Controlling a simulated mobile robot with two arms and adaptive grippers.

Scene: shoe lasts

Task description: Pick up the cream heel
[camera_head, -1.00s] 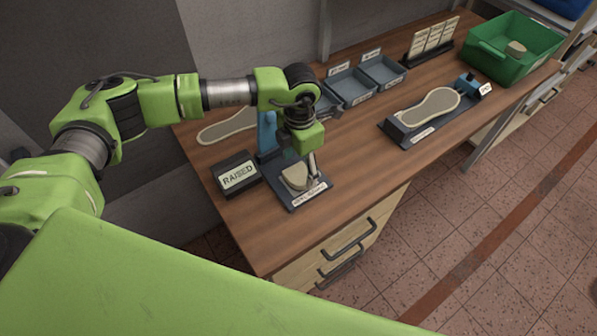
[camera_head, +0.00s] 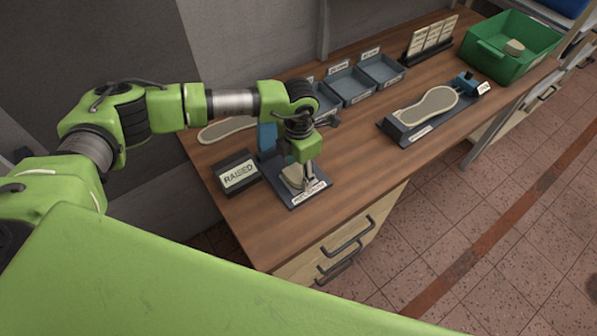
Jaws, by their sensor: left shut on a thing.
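The cream heel (camera_head: 291,177) rests on a small dark labelled stand (camera_head: 297,203) near the front left of the wooden table. My left gripper (camera_head: 309,183) points down over the stand and is shut on the heel's right side. The heel still appears low against the stand; I cannot tell whether there is a gap under it. The fingers and wrist hide part of the heel. My right gripper is not in view.
A "RAISED" sign (camera_head: 238,173) stands left of the stand. A blue block (camera_head: 267,137) is close behind my gripper. Grey trays (camera_head: 350,87), a dark base with a cream sole (camera_head: 428,106) and a green crate (camera_head: 490,62) stand further back. The table's middle is clear.

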